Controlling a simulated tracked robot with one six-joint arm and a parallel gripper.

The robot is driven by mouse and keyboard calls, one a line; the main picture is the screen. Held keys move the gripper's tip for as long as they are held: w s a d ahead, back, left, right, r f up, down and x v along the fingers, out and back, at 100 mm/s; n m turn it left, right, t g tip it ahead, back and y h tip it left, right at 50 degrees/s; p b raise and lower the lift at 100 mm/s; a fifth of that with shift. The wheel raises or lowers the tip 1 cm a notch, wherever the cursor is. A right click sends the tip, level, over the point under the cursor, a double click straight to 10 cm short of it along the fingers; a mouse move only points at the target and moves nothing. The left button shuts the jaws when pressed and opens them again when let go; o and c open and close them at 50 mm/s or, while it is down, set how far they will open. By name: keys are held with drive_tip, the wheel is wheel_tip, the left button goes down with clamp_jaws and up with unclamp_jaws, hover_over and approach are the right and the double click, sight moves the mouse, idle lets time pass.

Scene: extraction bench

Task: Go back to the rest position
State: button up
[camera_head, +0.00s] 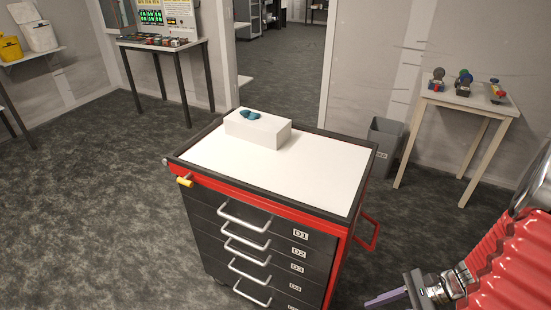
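My gripper (388,298) is low at the right, in front of and to the right of the drawer cart (230,178). It hangs in the air at the end of my red-sleeved arm, apart from the cart. A purple-grey finger points left, and the lower part is cut off by the frame's bottom edge. The gap between the fingers does not show clearly. No held object is visible. A white block (258,132) stands on the cart's white top with a small teal object (250,115) on it.
The cart has a raised dark rim, several drawers and a red side handle (368,232). A grey bin (384,142) and a table with valves (462,103) are at the right. A panel table (160,43) stands at the back left. Carpet at the left is clear.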

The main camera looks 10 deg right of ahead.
drive_tip(key=a+r+n+t+h, duration=0.1)
drive_tip(key=a+r+n+h, duration=0.2)
drive_tip(key=r, duration=0.6)
drive_tip(key=a+r+n+t+h, duration=0.1)
drive_tip(key=a+r+n+h, duration=0.2)
drive_tip(key=a+r+n, duration=0.4)
drive_tip(key=w+a+r+n+t+h, duration=0.1)
drive_tip(key=a+r+n+t+h, duration=0.1)
drive_tip(key=a+r+n, duration=0.4)
wheel_tip(320, 180, up, 7)
drive_tip(key=n+h, duration=0.1)
drive_tip(key=n, duration=0.3)
drive_tip(key=shift+d+f, duration=0.1)
drive_tip(key=shift+f, duration=0.05)
